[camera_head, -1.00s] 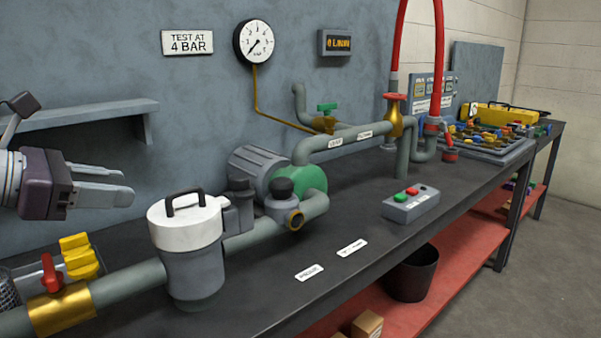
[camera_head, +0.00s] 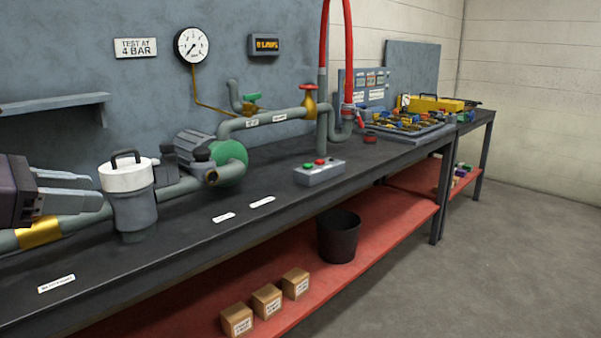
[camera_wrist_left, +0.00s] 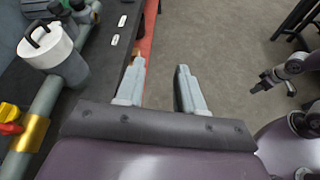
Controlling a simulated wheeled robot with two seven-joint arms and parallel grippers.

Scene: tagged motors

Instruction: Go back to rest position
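My left gripper (camera_head: 92,191) is at the left edge of the head view, in front of the pipework and left of the white-lidded filter housing (camera_head: 128,190). In the left wrist view its two grey fingers (camera_wrist_left: 158,82) stand apart with nothing between them, over the bench edge and floor. A part of what looks like my right arm, with its gripper end (camera_wrist_left: 262,82), shows at the right of that view, too small to tell its finger state. It is not in the head view.
The dark bench (camera_head: 190,235) carries a pump (camera_head: 232,155), a button box (camera_head: 320,172) and a tray of parts (camera_head: 410,135). Below, a red shelf (camera_head: 375,240) holds a black bin (camera_head: 338,237) and several small boxes (camera_head: 266,300). Floor (camera_head: 510,260) at right is clear.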

